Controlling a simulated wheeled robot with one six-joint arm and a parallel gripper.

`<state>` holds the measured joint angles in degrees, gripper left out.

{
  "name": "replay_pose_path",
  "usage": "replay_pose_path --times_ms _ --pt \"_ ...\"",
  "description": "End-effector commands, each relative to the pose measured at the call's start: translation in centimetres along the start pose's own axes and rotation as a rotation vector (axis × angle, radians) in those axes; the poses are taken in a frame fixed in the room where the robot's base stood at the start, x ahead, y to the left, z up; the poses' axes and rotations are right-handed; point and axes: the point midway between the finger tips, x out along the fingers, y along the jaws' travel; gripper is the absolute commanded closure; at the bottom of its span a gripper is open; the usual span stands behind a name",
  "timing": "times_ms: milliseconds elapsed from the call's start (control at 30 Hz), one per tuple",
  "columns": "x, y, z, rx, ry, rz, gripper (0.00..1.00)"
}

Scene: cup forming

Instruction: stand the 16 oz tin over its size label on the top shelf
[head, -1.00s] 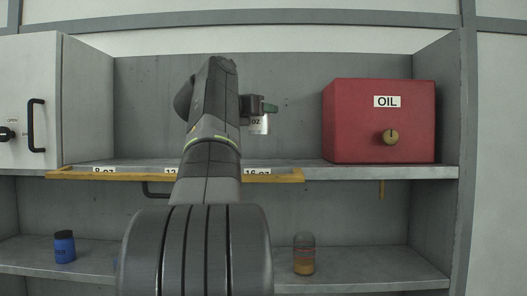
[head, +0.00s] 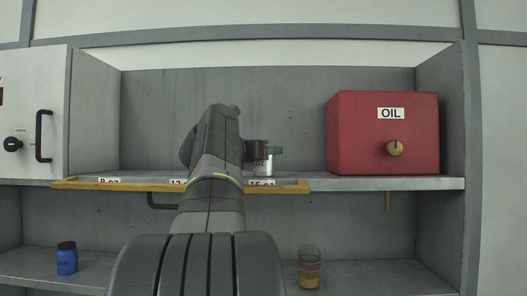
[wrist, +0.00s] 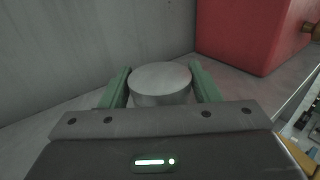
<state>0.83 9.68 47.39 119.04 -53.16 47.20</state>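The 16 oz tin (head: 267,164) is a small pale metal cylinder, upright, low over the top shelf and behind the 16 oz label (head: 262,184). Part of its printed "OZ" shows. In the wrist view its round grey top (wrist: 161,76) lies between the two green fingers. My gripper (wrist: 160,84) is shut on the tin, with a finger along each side; it also shows in the head view (head: 266,148). My arm hides part of the tin's left side. Whether its base touches the shelf is hard to tell.
A red OIL box (head: 383,133) stands on the shelf to the right. A white cabinet (head: 35,110) with a black handle is at left. A wooden label strip (head: 90,184) runs along the front edge. Below are a blue jar (head: 67,258) and a banded jar (head: 310,268).

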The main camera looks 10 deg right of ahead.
Motion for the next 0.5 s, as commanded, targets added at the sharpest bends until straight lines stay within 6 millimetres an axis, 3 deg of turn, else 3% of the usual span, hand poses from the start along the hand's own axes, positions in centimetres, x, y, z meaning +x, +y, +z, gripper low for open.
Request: replay_pose_path --times_ms 100,400,500 --pt "0.00 0.01 0.03 0.000 0.000 0.000 0.25" --pt "0.00 0.01 0.32 0.001 0.000 0.000 0.25" --pt "-0.83 0.06 0.16 0.000 0.000 0.002 0.25"
